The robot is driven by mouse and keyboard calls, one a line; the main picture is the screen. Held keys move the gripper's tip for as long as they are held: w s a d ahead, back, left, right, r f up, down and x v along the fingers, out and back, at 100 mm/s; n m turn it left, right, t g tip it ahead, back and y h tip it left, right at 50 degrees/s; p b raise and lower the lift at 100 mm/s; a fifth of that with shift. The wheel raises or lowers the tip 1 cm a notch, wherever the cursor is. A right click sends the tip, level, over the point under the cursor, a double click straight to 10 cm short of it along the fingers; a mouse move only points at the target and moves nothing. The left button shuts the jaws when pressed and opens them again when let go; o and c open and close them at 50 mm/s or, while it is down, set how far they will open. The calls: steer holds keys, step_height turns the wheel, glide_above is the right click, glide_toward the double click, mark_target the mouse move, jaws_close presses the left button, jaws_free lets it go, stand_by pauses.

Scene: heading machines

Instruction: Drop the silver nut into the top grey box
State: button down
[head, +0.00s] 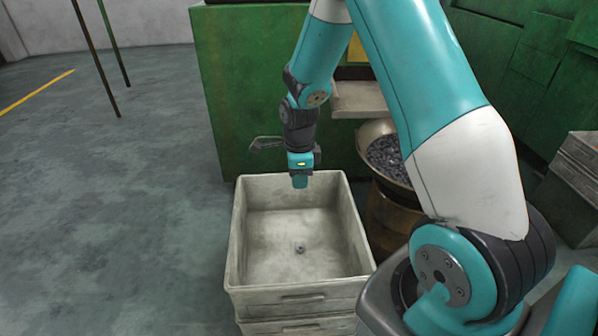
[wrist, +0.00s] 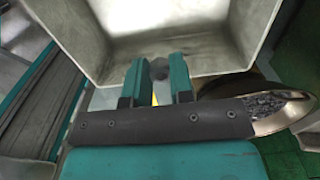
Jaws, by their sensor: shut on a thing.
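The top grey box (head: 361,248) is an open, pale grey crate in the head view, stacked on another one. My gripper (head: 300,182) points down over the far part of this box. In the wrist view my gripper (wrist: 157,78) has its two teal fingers a small gap apart, shut on a small dark grey piece, the silver nut (wrist: 159,69). The nut in the fingers cannot be made out in the head view. Another small nut-like piece (head: 300,248) lies on the box floor. The box wall (wrist: 205,62) fills the top of the wrist view.
A round bowl (head: 365,140) of many dark metal pieces stands on a barrel right of the box. A green machine (head: 235,90) rises behind. More grey crates (head: 577,165) stand at far right. The floor at left is clear apart from thin poles.

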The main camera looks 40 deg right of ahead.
steer(key=shift+f+m+b, duration=0.3)
steer(key=shift+b, duration=0.05)
step_height(320, 180, down, 5)
steer(key=b, duration=0.5)
steer(key=shift+f, duration=0.2)
steer(key=c, duration=0.9)
jaws_free()
steer(key=shift+r, duration=0.15)
step_height(320, 180, up, 17)
steer(key=p, duration=0.4)
steer(key=shift+r, duration=0.1)
